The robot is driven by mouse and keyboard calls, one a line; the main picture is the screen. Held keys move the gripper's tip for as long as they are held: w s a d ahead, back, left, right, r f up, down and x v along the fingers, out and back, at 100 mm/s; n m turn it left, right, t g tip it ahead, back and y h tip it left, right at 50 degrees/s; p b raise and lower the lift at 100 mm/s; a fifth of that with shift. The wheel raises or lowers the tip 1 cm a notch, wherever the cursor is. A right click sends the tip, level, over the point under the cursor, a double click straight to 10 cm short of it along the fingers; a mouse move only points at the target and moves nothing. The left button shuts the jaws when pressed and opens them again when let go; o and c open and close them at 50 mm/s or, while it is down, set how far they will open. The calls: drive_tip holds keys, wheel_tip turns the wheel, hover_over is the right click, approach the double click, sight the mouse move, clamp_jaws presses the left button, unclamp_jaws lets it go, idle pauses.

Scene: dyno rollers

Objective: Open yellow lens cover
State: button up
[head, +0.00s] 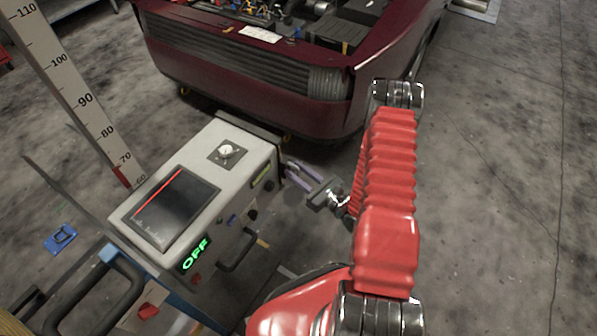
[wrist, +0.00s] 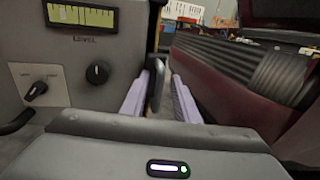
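My gripper (head: 291,170) is at the right end of the grey-white device box (head: 225,132), beside its front corner. In the wrist view, its two pale purple fingers (wrist: 166,75) stand apart. A dark, rounded plate (wrist: 155,85) shows edge-on between them, close to the left finger, with a gap to the right finger. I cannot tell whether this plate is the lens cover or whether it touches the left finger. No clearly yellow lens cover can be made out in either view.
A dark red car front (head: 250,75) stands behind. Open floor (head: 500,200) lies to the right.

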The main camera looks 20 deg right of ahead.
clamp_jaws()
idle(0.5)
